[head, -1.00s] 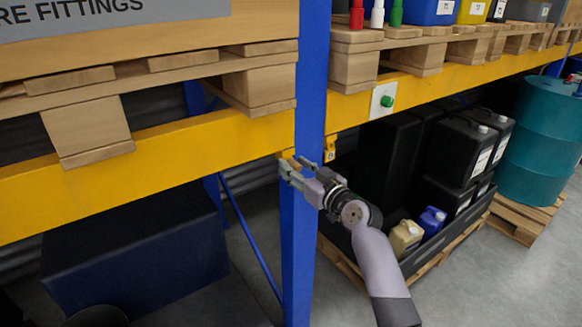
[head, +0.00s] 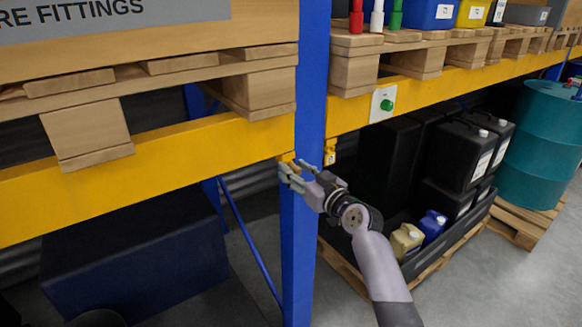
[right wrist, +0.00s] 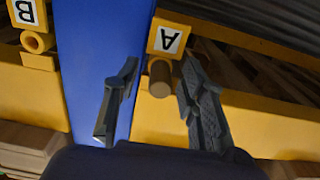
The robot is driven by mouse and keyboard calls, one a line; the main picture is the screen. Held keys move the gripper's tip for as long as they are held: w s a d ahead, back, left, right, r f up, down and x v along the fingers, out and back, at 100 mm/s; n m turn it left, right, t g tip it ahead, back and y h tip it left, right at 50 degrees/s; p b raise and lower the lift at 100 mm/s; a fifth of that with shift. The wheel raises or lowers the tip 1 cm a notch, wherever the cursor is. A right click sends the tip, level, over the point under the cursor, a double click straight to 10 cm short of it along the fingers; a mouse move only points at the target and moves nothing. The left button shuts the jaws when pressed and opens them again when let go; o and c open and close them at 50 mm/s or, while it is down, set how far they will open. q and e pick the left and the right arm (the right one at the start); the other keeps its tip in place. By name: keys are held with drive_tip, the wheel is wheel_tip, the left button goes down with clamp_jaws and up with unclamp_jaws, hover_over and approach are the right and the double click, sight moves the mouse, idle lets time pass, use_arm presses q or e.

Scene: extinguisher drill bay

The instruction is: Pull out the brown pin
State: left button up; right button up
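The brown pin (right wrist: 160,79) shows its round end in the right wrist view, below a yellow bracket with a label "A" (right wrist: 168,40). The label appears upside down. My right gripper (right wrist: 157,84) is open, one finger on each side of the pin in the picture; the pin appears closer to the right-hand finger. I cannot tell whether that finger touches it. In the head view my right gripper (head: 294,170) is at the blue post, just below the yellow bracket (head: 288,157); the pin cannot be made out there. My left gripper is out of view.
A bracket labelled "B" (right wrist: 25,12) with a yellow round piece (right wrist: 37,42) sits across the blue post (head: 299,240); it also shows in the head view (head: 330,152). Yellow beams (head: 215,142) run both ways. Black canisters (head: 468,150) and a teal drum (head: 540,140) stand right.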

idle(0.5)
drive_tip(key=shift+c, duration=0.5)
clamp_jaws()
drive_tip(key=shift+s, duration=0.15)
idle(0.4)
drive_tip(key=shift+p+v, duration=0.45)
drive_tip(key=shift+v, duration=0.95)
drive_tip(key=shift+p+v, duration=0.35)
drive_tip(key=shift+v, duration=1.15)
